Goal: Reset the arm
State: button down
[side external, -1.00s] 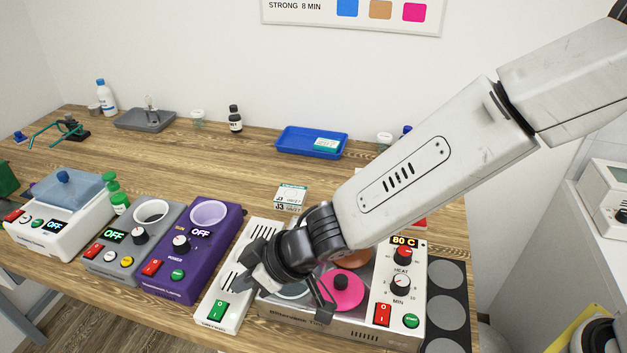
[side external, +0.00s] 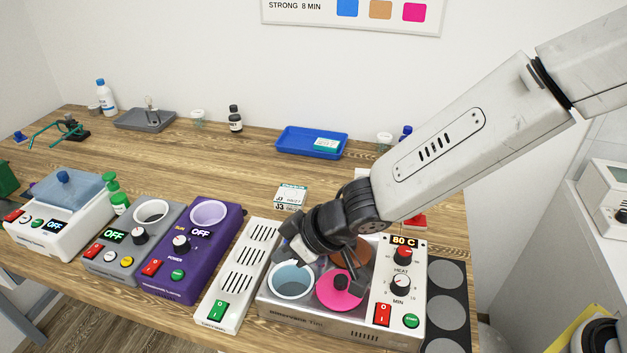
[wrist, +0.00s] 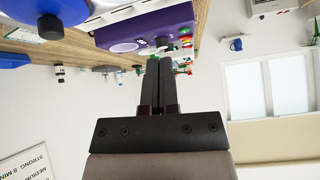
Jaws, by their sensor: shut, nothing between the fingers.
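My gripper (side external: 355,278) is over the water bath (side external: 330,328) in the side view. The blue-filled round opening (side external: 291,281) of the bath is uncovered.
Left of the bath stand a white slotted unit (side external: 235,285), a purple device (side external: 185,270) and a grey device (side external: 118,265). A blue tray (side external: 290,150) lies behind. The wood table (side external: 200,165) between is mostly clear.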

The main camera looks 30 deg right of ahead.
jog(key=d+m+h, duration=0.1)
jog(key=d, duration=0.4)
jog(key=d+m+h, duration=0.1)
jog(key=d, duration=0.5)
jog(key=d+m+h, duration=0.1)
jog(key=d+h, duration=0.1)
jog(key=d, duration=0.4)
jog(key=shift+s+f, duration=0.25)
jog(key=shift+s, duration=0.05)
jog(key=s+d, duration=0.1)
jog(key=d, duration=0.1)
jog(key=s+d+m+g, duration=0.1)
jog(key=d, duration=0.1)
jog(key=s+d+m+h, duration=0.1)
jog(key=d, duration=0.2)
jog(key=shift+s+f, duration=0.2)
jog(key=shift+f, duration=0.1)
jog(key=s+d+f+m+g, duration=0.1)
jog(key=s+d+m+g, duration=0.1)
jog(key=s+d, duration=0.4)
jog(key=shift+s+d+g+h, duration=0.3)
jog(key=shift+s+d, duration=0.1)
jog(key=shift+s, duration=0.25)
